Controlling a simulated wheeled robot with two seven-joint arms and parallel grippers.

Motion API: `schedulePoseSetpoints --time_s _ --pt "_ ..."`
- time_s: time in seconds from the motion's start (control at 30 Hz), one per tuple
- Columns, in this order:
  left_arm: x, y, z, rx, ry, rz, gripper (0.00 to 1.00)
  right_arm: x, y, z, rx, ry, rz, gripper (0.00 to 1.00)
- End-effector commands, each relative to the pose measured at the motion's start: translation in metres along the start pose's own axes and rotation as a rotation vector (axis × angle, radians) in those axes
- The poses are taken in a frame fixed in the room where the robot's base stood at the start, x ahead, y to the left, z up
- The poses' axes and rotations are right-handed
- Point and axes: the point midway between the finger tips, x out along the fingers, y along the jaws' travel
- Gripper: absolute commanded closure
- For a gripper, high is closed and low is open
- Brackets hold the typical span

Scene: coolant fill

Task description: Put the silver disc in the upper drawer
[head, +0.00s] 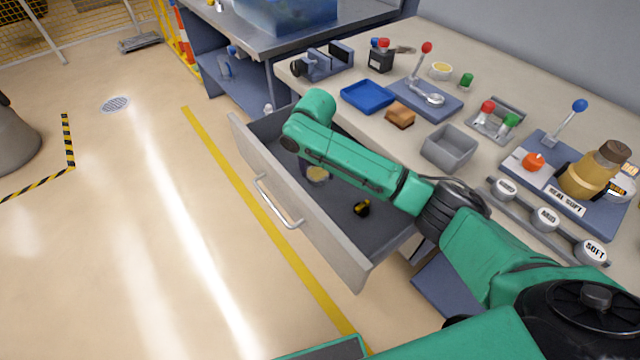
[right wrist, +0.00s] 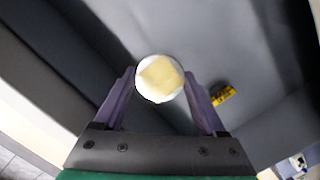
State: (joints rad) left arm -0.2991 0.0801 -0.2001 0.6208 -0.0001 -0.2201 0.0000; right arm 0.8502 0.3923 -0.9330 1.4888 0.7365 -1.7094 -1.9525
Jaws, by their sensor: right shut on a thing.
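The silver disc (head: 318,175) shows inside the open upper drawer (head: 330,240), partly behind my arm. In the right wrist view the disc (right wrist: 160,78) is round with a pale rim and a yellowish face. My right gripper (right wrist: 160,88) is shut on it, with a purple finger on each side. In the head view the right gripper (head: 308,170) reaches down into the drawer and is mostly hidden by my green arm. Whether the disc touches the drawer floor I cannot tell. My left gripper is not in view.
A small yellow and black object (head: 361,209) lies in the drawer. On the bench above are a blue tray (head: 368,96), a brown block (head: 400,115), a grey bin (head: 449,147) and lever panels. The drawer's front panel (head: 300,215) stands out over open floor.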

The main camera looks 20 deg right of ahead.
Motion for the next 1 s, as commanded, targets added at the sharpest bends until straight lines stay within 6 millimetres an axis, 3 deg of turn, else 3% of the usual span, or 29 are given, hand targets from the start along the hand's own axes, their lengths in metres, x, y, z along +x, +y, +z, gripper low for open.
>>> schedulePoseSetpoints --time_s 0.3,0.67,0.7,0.77,1.0 --pt "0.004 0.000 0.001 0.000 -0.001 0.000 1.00 0.057 0.000 -0.009 0.002 0.000 -0.001 0.62" --pt "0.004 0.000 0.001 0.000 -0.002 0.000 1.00 0.065 0.000 -0.010 0.001 -0.001 0.000 0.62" --pt "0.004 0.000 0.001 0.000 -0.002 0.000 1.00 0.065 0.000 -0.010 0.001 -0.001 0.000 0.19" --pt "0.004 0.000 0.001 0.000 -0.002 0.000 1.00 0.065 0.000 -0.010 0.001 -0.001 0.000 0.00" --pt "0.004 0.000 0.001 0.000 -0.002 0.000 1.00 0.063 0.000 -0.009 0.001 -0.002 0.001 0.00"
